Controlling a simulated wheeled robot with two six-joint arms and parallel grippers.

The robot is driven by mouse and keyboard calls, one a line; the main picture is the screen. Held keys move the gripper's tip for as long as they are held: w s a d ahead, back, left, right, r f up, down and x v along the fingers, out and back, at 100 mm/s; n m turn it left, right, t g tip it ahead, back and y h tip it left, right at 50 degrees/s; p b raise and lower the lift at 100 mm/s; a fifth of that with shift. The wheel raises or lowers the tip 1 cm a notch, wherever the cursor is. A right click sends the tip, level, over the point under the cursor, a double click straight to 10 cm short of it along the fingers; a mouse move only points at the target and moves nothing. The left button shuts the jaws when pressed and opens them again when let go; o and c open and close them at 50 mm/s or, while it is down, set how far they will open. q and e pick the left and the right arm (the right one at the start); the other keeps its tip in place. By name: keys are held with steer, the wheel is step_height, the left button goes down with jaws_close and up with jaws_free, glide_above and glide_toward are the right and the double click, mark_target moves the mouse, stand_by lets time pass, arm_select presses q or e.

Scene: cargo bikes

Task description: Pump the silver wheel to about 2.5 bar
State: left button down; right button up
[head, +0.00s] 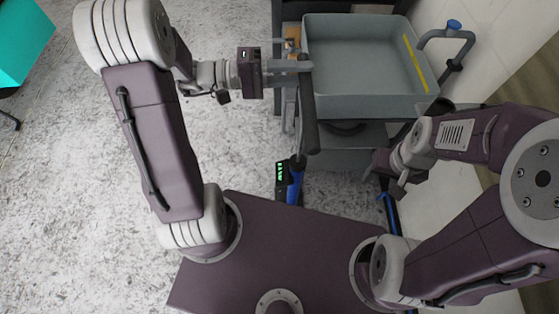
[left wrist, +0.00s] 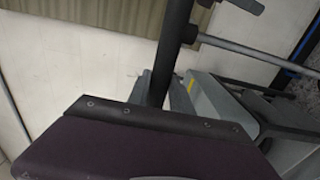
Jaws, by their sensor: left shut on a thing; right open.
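The pump's dark bar handle (head: 309,115) lies lengthwise in the middle of the head view. Below it shows the blue pump body (head: 295,185) with a small black display (head: 281,171); its green marks are too small to read. My left gripper (head: 300,63) is shut on the handle's far end. In the left wrist view the handle (left wrist: 172,50) rises from behind my gripper's body, with a grey rod (left wrist: 235,48) running from it toward blue. My right gripper (head: 398,190) is open and empty, to the right of the pump. I cannot make out the silver wheel.
A grey cargo box (head: 322,104) with a yellow strip stands beyond the pump. A grey bent bar with a blue knob (head: 454,25) is at its right. A blue part (head: 388,210) shows near my right arm. A turquoise object (head: 22,40) is far left. The speckled floor at left is clear.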

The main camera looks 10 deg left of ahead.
arm_select(q)
step_height(320, 180, up, 2)
steer(key=shift+r, duration=0.1)
steer(key=shift+w+f, duration=0.1)
steer(key=shift+f, duration=0.1)
arm_select(e)
steer(key=shift+r, duration=0.6)
arm_select(q)
steer(key=shift+f, duration=0.1)
arm_select(e)
steer(key=shift+f, duration=0.1)
arm_select(q)
step_height(320, 180, down, 26)
steer(key=b, duration=2.5)
steer(key=shift+f, duration=0.2)
steer(key=c, duration=0.8)
jaws_free()
steer(key=shift+r, duration=0.35)
arm_select(e)
step_height(320, 180, down, 24)
steer(key=shift+f, duration=0.2)
arm_select(q)
steer(key=shift+a, duration=0.1)
